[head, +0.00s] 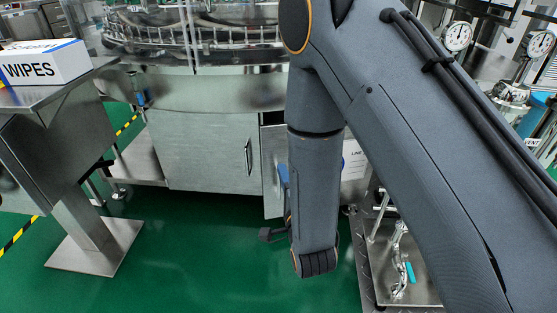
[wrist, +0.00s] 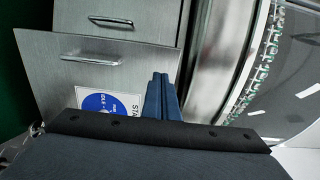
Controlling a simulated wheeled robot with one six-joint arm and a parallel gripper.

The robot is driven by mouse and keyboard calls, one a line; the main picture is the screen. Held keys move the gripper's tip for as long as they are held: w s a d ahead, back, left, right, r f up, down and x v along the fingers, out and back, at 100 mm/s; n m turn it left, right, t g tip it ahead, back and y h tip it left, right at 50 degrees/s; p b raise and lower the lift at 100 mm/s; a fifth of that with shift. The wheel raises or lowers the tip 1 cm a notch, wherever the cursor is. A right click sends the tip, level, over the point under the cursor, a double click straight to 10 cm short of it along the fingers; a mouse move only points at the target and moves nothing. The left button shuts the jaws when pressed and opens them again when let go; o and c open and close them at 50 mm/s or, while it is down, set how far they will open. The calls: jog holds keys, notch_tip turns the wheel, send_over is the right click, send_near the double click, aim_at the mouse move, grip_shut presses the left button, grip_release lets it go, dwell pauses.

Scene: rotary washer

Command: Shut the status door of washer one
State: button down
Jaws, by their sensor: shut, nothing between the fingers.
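The status door (wrist: 45,75) is a brushed-metal panel in the wrist view, with a bar handle (wrist: 90,59) and a white label bearing a blue disc (wrist: 100,103). It stands out at an angle from the neighbouring cabinet front, so it is open. In the head view the door (head: 271,165) stands just left of my arm, a dark gap at its top; its right part is hidden. My gripper (wrist: 161,80) is shut and empty, its fingertips over the right part of the panel. I cannot tell whether they touch it. In the head view my forearm hides most of the gripper.
A closed cabinet door (head: 210,150) with a handle is left of the status door. A metal table (head: 60,93) with a wipes box (head: 45,62) stands at left. Green floor (head: 195,255) is clear in front.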

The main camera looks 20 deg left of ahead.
aim_at(271, 140)
jog(key=b+x, duration=0.3)
jog(key=x, duration=1)
jog(key=shift+w+r+b, duration=0.1)
jog(key=shift+w+b, duration=0.15)
jog(key=shift+b, duration=0.15)
